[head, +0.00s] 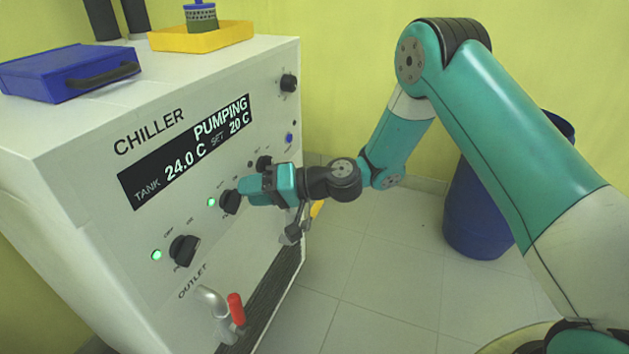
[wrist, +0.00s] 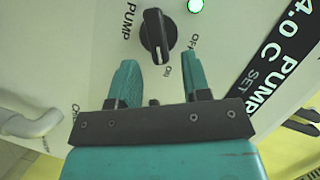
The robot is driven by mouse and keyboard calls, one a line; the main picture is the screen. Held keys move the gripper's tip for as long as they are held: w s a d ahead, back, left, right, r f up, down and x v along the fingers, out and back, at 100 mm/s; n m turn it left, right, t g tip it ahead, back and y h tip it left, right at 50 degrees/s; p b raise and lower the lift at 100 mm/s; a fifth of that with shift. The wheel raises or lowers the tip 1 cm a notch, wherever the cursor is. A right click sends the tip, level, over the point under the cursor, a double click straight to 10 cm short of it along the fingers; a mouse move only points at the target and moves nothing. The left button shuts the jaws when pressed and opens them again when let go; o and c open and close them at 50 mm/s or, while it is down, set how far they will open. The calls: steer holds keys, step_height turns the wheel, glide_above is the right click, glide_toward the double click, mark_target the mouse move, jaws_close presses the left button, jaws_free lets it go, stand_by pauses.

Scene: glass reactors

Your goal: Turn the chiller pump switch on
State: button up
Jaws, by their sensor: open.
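The pump switch is a black rotary knob (head: 229,202) on the chiller's front panel. In the wrist view the knob (wrist: 157,38) stands near the printed word PUMP, with OFF and ON labels around it. My gripper (wrist: 160,64) is open and empty. Its fingertips are to either side of the knob's near end, with gaps on both sides. In the head view my gripper (head: 243,197) is right beside the knob.
Another black knob (head: 184,250) with a lit green lamp (head: 157,255) is lower left. The outlet pipe (head: 212,300) with a red handle (head: 236,308) sits below. A blue case (head: 65,72) and yellow tray (head: 200,38) are on top. A blue barrel (head: 480,215) stands behind my arm.

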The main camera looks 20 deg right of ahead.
steer(key=p+v, duration=0.1)
steer(key=v, duration=1.5)
steer(key=s+a+r+n+g+h, duration=0.5)
steer(key=s+a+r, duration=0.2)
steer(key=s, duration=0.4)
steer(key=s+d+r+h, duration=0.2)
steer(key=s+r+h, duration=0.1)
steer(key=s, duration=0.4)
steer(key=s+d+r+h, duration=0.2)
steer(key=s+h, duration=0.1)
steer(key=s, duration=0.4)
step_height(320, 180, up, 25)
steer(key=p, duration=2.5)
steer(key=shift+w+r+p, duration=0.2)
steer(key=shift+p, duration=0.1)
